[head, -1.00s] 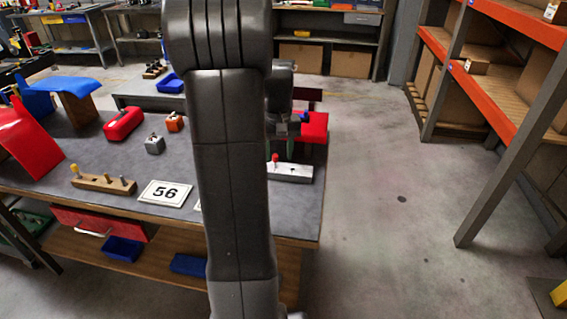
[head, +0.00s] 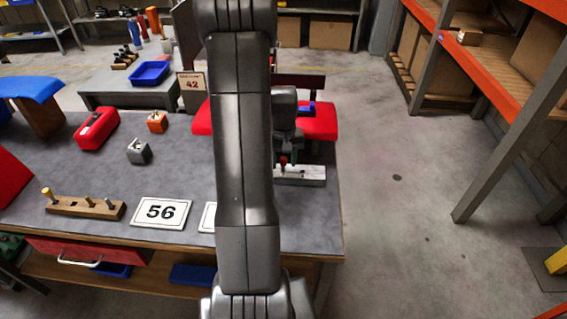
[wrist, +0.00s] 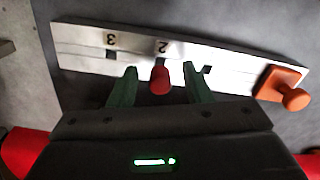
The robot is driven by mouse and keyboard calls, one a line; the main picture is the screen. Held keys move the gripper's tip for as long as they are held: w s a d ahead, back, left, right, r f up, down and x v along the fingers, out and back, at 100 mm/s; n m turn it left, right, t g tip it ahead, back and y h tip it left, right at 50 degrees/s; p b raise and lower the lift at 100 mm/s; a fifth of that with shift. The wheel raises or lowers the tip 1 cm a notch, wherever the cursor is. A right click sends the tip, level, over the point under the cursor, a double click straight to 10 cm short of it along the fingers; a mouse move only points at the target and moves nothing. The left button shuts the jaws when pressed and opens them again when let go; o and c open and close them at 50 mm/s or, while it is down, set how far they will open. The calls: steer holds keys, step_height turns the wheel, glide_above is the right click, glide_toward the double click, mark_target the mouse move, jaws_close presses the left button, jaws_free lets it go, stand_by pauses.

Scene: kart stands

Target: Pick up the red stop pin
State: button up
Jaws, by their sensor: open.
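The red stop pin (wrist: 160,80) stands on a pale metal rail (wrist: 220,60), beside the printed number 2. In the wrist view my gripper (wrist: 160,70) is open, with one green finger on each side of the pin. A gap shows between the pin and each finger. In the head view the pin (head: 283,160) shows as a small red spot just under my gripper (head: 287,152). The rail (head: 308,175) lies on the grey table, and my arm hides its left part.
An orange knobbed block (wrist: 280,84) sits at one end of the rail in the wrist view. A red seat-like piece (head: 318,122) is behind the rail.

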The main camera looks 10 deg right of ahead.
steer(key=shift+c, duration=0.5)
jaws_close()
